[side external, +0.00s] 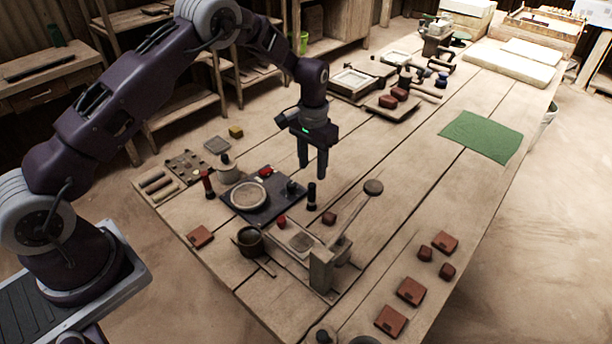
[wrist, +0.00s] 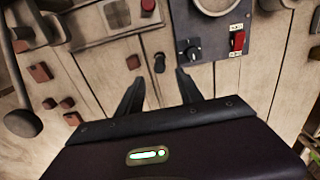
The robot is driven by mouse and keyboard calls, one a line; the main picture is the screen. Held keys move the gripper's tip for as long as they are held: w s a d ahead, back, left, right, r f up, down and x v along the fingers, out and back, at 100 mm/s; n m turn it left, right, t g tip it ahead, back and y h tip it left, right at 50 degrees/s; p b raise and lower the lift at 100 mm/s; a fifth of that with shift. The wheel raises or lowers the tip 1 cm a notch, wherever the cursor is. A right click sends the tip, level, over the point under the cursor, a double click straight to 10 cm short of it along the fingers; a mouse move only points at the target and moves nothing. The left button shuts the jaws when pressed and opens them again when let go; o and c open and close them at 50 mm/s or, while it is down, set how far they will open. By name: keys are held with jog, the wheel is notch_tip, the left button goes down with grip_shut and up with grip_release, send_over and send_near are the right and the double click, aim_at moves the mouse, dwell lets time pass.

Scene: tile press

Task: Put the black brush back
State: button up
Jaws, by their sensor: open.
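A black, upright cylindrical object (side external: 311,194), which looks like the black brush, stands on the table just right of the dark control panel (side external: 234,203). In the wrist view the brush (wrist: 159,63) shows from above, just beyond and between my fingertips. My gripper (side external: 312,172) is open and empty, pointing down above the brush, with a small gap to its top. In the wrist view my gripper (wrist: 159,76) has its two fingers spread apart. No empty place for the brush can be made out clearly.
The press lever (side external: 352,222) rises at the right. Several clay tiles (side external: 410,291) lie at the right. Table around the green mat (side external: 481,136) is clear.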

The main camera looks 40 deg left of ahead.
jog(key=s+d+r+t, duration=0.1)
jog(key=s+r, duration=0.5)
jog(key=r, duration=0.6)
jog(key=s+d+r+t, duration=0.15)
jog(key=s+r, duration=0.45)
jog(key=r, duration=0.6)
jog(key=s+r+t, duration=0.3)
jog(key=s, duration=2)
jog(key=shift+s+a+r, duration=0.15)
jog(key=shift+s+r, duration=0.05)
jog(key=shift+s, duration=0.15)
